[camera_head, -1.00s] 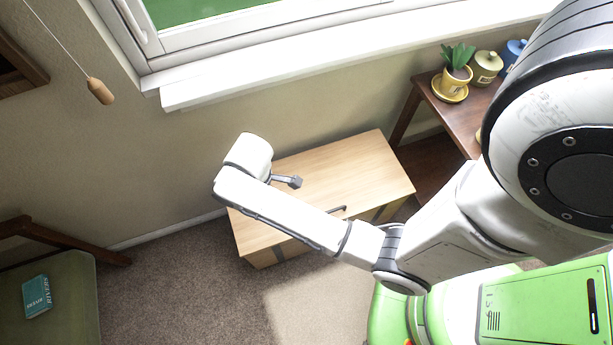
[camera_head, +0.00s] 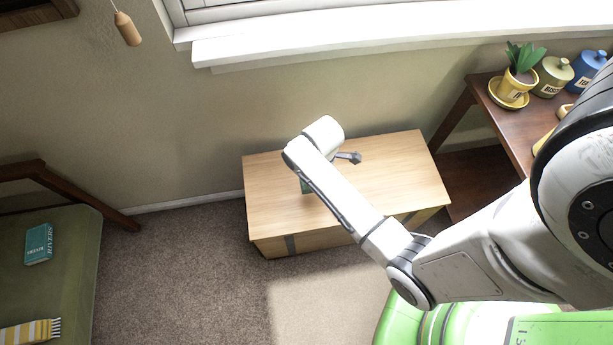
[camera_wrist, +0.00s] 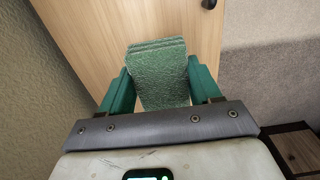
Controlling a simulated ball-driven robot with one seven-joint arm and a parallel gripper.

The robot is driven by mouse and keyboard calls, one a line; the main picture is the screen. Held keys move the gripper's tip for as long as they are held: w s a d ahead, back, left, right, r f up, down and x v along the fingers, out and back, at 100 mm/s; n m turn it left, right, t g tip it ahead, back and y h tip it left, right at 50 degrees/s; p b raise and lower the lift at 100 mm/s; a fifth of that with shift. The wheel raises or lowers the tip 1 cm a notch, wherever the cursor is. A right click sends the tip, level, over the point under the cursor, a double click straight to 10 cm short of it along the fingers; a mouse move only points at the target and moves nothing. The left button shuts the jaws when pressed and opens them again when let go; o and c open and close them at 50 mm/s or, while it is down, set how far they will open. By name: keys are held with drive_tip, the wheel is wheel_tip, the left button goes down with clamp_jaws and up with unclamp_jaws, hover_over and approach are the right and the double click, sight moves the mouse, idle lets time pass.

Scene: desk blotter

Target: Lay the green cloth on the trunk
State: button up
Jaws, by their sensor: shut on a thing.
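The green cloth (camera_wrist: 158,75) is a folded, layered, textured piece in the wrist view. My gripper (camera_wrist: 158,66) is shut on it, with a green finger at each side. The trunk (camera_head: 390,165) is a pale wooden chest against the wall under the window. Its wooden top (camera_wrist: 85,28) also fills the background in the wrist view, behind the cloth. My gripper is over the left half of the trunk; I cannot tell whether the cloth touches the top. In the head view my arm hides most of the gripper and cloth.
A dark wooden table (camera_head: 490,115) with a potted plant (camera_head: 518,75) and canisters stands right of the trunk. At left a green-seated chair (camera_head: 75,265) holds a teal book (camera_head: 39,244) and a yellow striped cloth (camera_head: 30,331). The visible trunk top is bare.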

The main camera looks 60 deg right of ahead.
drive_tip(key=w+f, duration=0.1)
drive_tip(key=f, duration=0.1)
drive_tip(key=w+f+b, duration=0.1)
drive_tip(key=w+f, duration=0.1)
drive_tip(key=w+f+b, duration=0.1)
drive_tip(key=w+f, duration=0.1)
drive_tip(key=shift+w+d+f, duration=0.1)
drive_tip(key=shift+w+d, duration=0.1)
drive_tip(key=shift+d, duration=0.1)
drive_tip(key=shift+w+f+b, duration=0.1)
drive_tip(key=shift+f+b, duration=0.5)
drive_tip(key=shift+f, duration=1)
drive_tip(key=shift+f, duration=0.15)
drive_tip(key=o, duration=1)
